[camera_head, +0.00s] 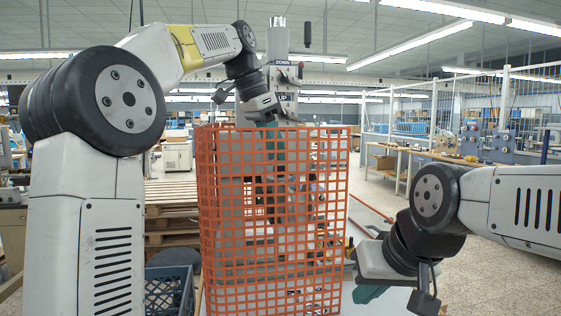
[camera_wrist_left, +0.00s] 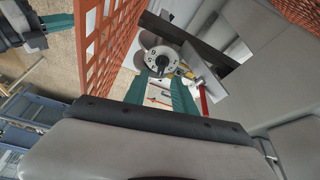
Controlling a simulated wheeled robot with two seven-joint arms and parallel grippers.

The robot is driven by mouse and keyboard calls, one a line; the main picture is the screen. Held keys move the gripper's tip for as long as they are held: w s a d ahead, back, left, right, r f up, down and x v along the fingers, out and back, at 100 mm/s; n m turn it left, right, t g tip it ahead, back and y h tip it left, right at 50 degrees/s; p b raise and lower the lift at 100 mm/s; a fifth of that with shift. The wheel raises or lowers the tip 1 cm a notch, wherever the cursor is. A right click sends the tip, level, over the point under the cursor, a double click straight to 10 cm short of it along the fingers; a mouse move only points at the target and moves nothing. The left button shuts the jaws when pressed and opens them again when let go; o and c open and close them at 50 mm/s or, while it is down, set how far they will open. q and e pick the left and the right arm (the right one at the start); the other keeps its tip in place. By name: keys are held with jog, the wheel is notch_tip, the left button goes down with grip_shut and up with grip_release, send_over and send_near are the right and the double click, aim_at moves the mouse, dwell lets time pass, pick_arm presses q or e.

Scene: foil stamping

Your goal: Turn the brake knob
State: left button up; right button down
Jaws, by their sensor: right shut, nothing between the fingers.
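The press (camera_head: 279,60) stands behind an orange mesh guard, with DOWN and UP labels on its column. My left gripper (camera_head: 268,185) reaches over the guard's top and points down behind the mesh, which partly hides it. In the left wrist view its teal fingers (camera_wrist_left: 160,78) are apart, with a round metal hub (camera_wrist_left: 160,58) just beyond the tips. I cannot tell whether the hub is the brake knob or whether the fingers touch it. My right gripper (camera_head: 368,293) is shut and empty, low to the right of the guard; it also shows in the left wrist view (camera_wrist_left: 38,42).
The orange mesh guard (camera_head: 222,240) encloses the front of the press, close to my left arm. A blue-grey crate (camera_head: 169,290) and wooden pallets (camera_head: 172,198) are on the left. A workbench (camera_head: 440,157) stands at the back right, with open floor before it.

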pick_arm(q)
jog(key=shift+x, duration=1.55)
grip_shut()
jog(key=shift+m, duration=0.3)
jog(key=m+g, duration=0.1)
jog(key=m, duration=0.2)
jog(key=shift+h, duration=0.3)
jog(key=shift+m+g, duration=0.8)
jog(key=shift+m, duration=0.9)
